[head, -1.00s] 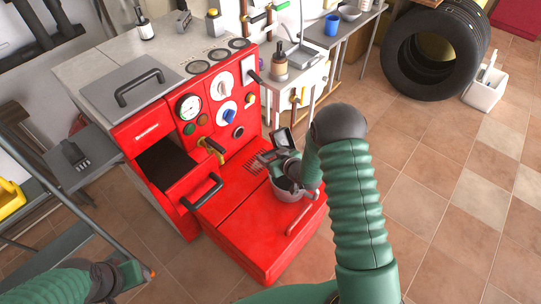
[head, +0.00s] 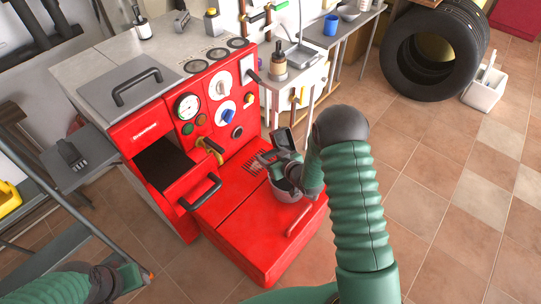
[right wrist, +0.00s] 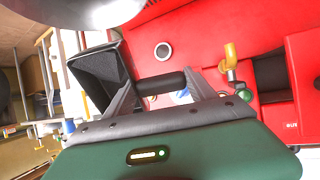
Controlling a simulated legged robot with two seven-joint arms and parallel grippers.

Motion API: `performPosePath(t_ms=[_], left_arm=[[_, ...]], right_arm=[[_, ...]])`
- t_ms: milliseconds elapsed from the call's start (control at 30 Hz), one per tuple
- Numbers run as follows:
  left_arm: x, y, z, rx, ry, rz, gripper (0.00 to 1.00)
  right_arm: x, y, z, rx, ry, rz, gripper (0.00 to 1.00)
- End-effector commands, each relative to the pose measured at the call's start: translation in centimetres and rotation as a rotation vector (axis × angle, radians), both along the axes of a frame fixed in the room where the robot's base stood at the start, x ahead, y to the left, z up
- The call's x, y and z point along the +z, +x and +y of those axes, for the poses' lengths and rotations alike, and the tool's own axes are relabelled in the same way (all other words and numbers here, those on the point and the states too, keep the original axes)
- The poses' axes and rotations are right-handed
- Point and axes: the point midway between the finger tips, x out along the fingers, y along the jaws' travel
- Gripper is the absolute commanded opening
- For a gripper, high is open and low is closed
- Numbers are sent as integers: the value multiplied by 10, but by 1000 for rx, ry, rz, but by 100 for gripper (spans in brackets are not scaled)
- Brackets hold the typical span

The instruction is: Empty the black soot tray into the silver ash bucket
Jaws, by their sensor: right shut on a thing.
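The black soot tray (head: 284,140) is held by my right gripper (head: 276,160) above the red boiler's front ledge. In the right wrist view the tray (right wrist: 98,76) is tilted, and its black bar handle (right wrist: 160,83) lies between the fingers of my right gripper (right wrist: 165,92).
The red boiler (head: 245,215) has an open dark compartment (head: 163,163), a black front handle (head: 201,192) and a yellow-handled lever (head: 212,147). A side bench (head: 300,72) stands behind it. A metal ladder frame (head: 75,235) is at left.

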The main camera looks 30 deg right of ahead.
Motion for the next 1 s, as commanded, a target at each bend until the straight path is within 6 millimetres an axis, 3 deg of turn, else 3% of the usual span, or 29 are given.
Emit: performPosePath(t_ms=[567,1000], left_arm=[[-15,0,0,0,0,0,41],[-16,0,0,0,0,0,41]], right_arm=[[-1,-3,0,0,4,-63,9],[0,-3,0,0,5,-72,9]])
